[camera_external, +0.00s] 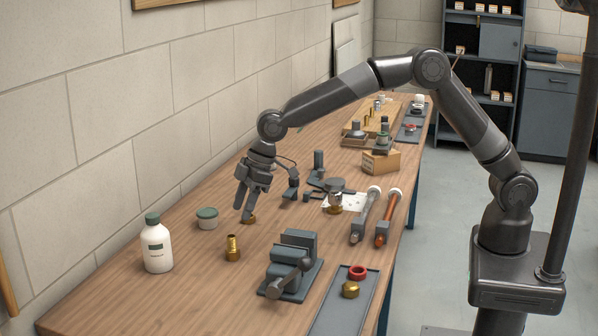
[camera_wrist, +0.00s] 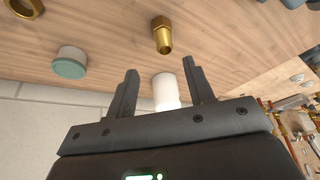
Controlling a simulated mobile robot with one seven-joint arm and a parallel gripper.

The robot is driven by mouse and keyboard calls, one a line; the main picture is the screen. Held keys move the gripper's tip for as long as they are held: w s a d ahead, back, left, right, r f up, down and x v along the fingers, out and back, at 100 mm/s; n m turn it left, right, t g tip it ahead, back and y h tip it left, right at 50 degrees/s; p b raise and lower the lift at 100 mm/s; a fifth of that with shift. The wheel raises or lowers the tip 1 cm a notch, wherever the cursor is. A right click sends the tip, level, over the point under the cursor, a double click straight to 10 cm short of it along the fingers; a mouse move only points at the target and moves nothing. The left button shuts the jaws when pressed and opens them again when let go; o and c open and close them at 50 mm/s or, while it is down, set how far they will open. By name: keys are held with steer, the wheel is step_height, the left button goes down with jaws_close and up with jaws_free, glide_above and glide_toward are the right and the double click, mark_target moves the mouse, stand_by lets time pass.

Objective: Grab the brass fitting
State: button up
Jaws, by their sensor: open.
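The brass fitting (camera_external: 233,249) stands upright on the wooden bench, with a hex base and a narrower tube on top. In the wrist view the brass fitting (camera_wrist: 162,36) lies beyond the fingertips, roughly centred between them and apart from them. My gripper (camera_external: 243,208) hangs over the bench behind the fitting, fingers pointing down. In the wrist view my gripper (camera_wrist: 159,78) has its two fingers spread with nothing held between them. A low brass piece (camera_external: 249,219) sits on the bench by the fingertips, partly hidden by them.
A white bottle (camera_external: 156,247) and a green-lidded jar (camera_external: 207,219) stand left of the fitting. A grey vise (camera_external: 293,262) is at its right. A tray (camera_external: 329,318) holds a red ring (camera_external: 357,272) and a brass nut (camera_external: 350,289). The front left bench is clear.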

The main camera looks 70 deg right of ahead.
mark_target(232, 236)
steer(key=shift+a+x, duration=0.2)
steer(key=shift+x, duration=2.1)
steer(key=shift+a+x, duration=0.25)
steer(key=shift+x, duration=2.05)
steer(key=shift+d+r, duration=0.1)
steer(key=shift+r, duration=0.05)
steer(key=shift+c, duration=0.6)
jaws_close()
